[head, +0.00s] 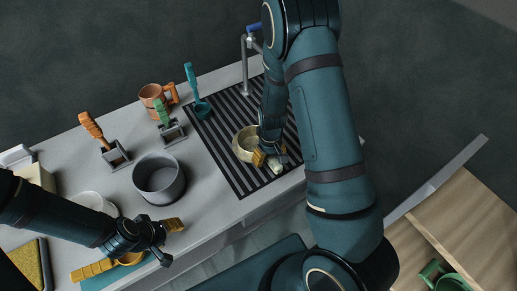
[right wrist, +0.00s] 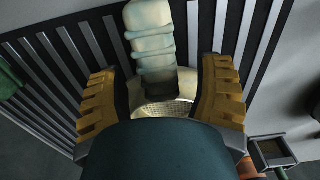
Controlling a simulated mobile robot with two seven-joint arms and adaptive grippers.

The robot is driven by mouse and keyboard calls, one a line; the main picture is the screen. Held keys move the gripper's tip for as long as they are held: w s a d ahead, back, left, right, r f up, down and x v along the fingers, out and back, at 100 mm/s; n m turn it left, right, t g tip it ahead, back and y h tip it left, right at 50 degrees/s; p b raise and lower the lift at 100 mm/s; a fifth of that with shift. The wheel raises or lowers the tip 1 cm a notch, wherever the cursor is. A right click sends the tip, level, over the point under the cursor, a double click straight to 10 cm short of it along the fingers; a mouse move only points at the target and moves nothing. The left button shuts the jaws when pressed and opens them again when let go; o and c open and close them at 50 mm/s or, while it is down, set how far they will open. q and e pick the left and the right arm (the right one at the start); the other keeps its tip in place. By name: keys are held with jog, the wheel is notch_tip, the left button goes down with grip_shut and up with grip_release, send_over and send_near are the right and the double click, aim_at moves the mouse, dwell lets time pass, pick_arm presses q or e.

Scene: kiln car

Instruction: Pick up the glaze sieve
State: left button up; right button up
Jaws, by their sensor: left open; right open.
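The glaze sieve appears to be the brass-coloured round vessel (head: 242,146) on the dark slatted rack; in the right wrist view its mesh (right wrist: 168,109) shows. A pale, ridged handle (right wrist: 150,45) rises from it between the fingers of my right gripper (right wrist: 162,92). In the head view my right gripper (head: 267,158) is at the sieve's right front side, open, with fingers either side of the handle. Whether they touch it I cannot tell. Part of the sieve is hidden by my own gripper. My left gripper (head: 150,242) is open over the counter's front left edge, far from the sieve.
A grey pot (head: 150,184), a copper mug (head: 151,94), a teal ladle (head: 201,107) and holders with orange-handled (head: 91,126) and green-handled (head: 162,112) tools stand left of the rack (head: 222,127). A tap (head: 245,65) rises behind it. A wooden shelf (head: 455,215) is at right.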

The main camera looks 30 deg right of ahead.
jog(key=shift+f, duration=0.35)
grip_shut()
